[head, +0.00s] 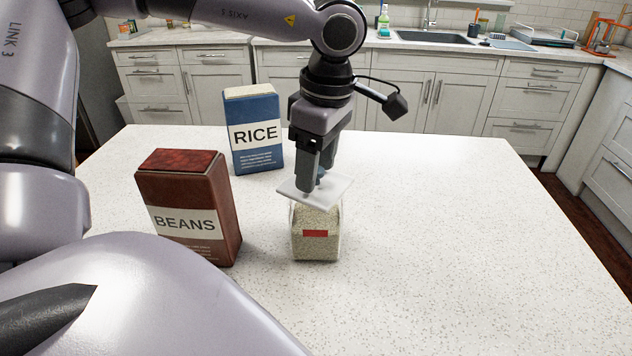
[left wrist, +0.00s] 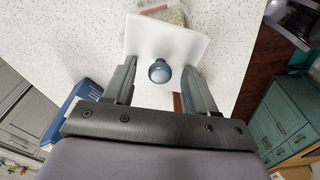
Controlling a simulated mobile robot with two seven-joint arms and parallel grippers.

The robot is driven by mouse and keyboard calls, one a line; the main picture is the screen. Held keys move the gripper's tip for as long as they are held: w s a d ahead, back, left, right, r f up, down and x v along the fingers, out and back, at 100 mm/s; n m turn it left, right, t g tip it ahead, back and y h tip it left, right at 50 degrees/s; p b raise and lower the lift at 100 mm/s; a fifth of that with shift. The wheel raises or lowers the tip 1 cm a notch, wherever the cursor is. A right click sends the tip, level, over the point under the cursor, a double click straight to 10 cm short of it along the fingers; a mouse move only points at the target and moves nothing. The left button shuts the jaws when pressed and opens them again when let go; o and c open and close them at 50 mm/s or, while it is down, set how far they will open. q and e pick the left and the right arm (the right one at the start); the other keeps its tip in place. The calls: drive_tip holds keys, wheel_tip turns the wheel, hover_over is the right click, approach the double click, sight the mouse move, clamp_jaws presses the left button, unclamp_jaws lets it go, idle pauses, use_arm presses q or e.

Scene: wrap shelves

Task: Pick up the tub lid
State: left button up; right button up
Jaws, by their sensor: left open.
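The tub lid (head: 332,191) is a flat, pale square plate with a round blue-grey knob (left wrist: 159,71) on top. It sits on the clear tub (head: 316,240), which has a red label and grainy contents; the lid looks tilted and turned relative to the tub. My left gripper (head: 315,178) points down over the lid. In the left wrist view its two open fingers (left wrist: 157,78) stand on either side of the knob, with a gap on both sides. In the left wrist view the lid (left wrist: 190,48) hides most of the tub. My right gripper is not in view.
A brown BEANS box (head: 187,208) stands left of the tub. A blue RICE box (head: 254,135) stands behind and left of it. The white speckled counter (head: 450,230) is clear to the right. Cabinets and a sink (head: 432,37) are at the back.

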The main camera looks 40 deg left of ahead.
use_arm(q)
clamp_jaws()
idle(0.3)
